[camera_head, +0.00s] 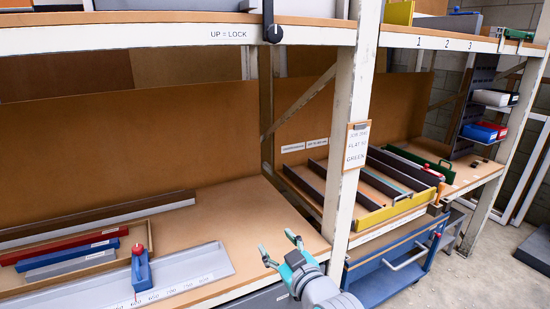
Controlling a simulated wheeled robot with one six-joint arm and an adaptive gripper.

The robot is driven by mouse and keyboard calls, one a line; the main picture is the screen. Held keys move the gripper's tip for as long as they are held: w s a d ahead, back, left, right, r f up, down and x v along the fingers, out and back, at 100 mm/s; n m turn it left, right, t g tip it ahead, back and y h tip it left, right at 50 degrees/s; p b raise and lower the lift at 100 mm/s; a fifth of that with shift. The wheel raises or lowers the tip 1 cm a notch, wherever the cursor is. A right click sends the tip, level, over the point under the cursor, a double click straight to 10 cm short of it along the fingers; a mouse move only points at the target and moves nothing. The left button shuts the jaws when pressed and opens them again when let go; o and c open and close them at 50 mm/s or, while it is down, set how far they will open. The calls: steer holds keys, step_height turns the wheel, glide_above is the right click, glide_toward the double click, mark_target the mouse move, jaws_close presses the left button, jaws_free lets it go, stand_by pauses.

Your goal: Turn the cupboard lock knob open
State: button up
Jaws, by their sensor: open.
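A dark knob (272,33) with a bar rising from it sits at the top middle, on the front edge of the upper shelf (150,38). The bar points up and leaves the top of the picture. A label (228,34) to its left reads "UP = LOCK". My gripper (279,246) is open and empty at the bottom middle, well below the knob and apart from it. Its teal fingers point up and to the left, over the front of the lower shelf. No cupboard door shows clearly.
A worn white post (353,130) with a hanging card (356,146) stands right of my gripper. Red and blue bars and a ruled plate (185,277) lie at lower left. A yellow-fronted tray (395,208) and a blue cart (390,265) are at right.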

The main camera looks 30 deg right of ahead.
steer(key=w+d+r+n, duration=0.2)
steer(key=w+r, duration=0.1)
steer(key=r, duration=0.9)
steer(key=w+d+r+n, duration=0.1)
steer(key=w+r, duration=0.1)
steer(key=r, duration=1)
steer(key=n+t, duration=0.1)
steer(key=n, duration=0.2)
glide_toward(275, 34)
steer(key=w, duration=1)
steer(key=shift+w+d+f, duration=0.1)
steer(key=shift+d, duration=0.05)
jaws_close()
